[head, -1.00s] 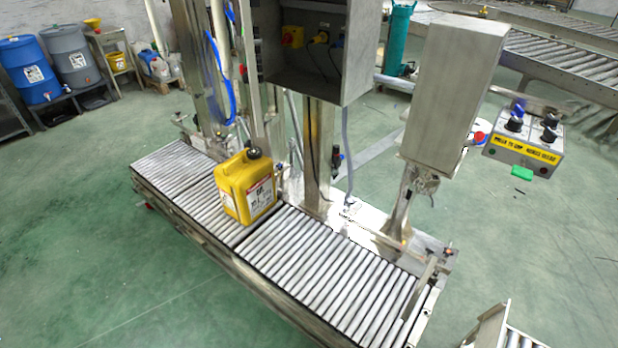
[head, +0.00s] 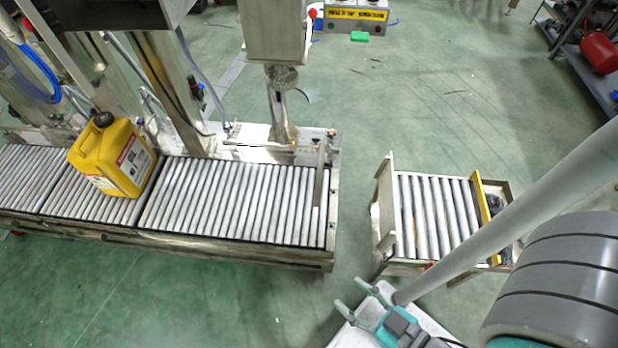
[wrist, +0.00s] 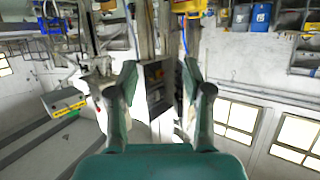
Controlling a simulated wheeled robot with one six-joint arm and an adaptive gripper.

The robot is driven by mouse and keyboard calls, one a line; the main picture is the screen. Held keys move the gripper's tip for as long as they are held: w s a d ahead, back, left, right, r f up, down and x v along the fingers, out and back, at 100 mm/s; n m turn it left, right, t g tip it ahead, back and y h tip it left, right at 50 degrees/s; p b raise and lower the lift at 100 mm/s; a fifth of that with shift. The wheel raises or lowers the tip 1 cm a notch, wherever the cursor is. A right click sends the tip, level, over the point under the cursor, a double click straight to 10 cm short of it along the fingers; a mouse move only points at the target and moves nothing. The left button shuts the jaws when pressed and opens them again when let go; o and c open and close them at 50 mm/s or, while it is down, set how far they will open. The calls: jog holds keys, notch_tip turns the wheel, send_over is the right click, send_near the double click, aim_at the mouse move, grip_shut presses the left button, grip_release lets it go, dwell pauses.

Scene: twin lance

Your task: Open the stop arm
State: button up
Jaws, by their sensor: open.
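A thin metal bar (head: 319,180), which looks like the stop arm, lies across the right end of the roller conveyor (head: 160,238) in the head view. A yellow jug (head: 125,165) stands upright on the rollers, well left of the bar. My gripper (head: 351,296) is low in the head view, to the right of and nearer than the conveyor's end, apart from the bar. It is open and empty. In the wrist view my gripper (wrist: 160,85) shows two spread teal fingers with nothing between them. I cannot pick out the bar in the wrist view.
A short roller stand (head: 437,215) with an upright end plate (head: 386,200) stands right of the conveyor, across a floor gap. A metal box on a post (head: 275,35) and a control box (head: 356,16) are behind. Shelving (head: 590,70) is far right.

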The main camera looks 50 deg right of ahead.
jog(key=w+d+f+m+g+h, duration=0.1)
jog(key=w+f+g, duration=0.1)
jog(key=w+f, duration=0.35)
jog(key=w+d+f+m+g, duration=0.1)
jog(key=w+d+f+g, duration=0.15)
jog(key=f, duration=0.65)
jog(key=m+g+y, duration=0.1)
jog(key=m+g, duration=0.7)
jog(key=g, duration=0.2)
send_near(318, 193)
notch_tip(318, 193, down, 8)
jog(key=shift+s+f, duration=0.15)
grip_shut()
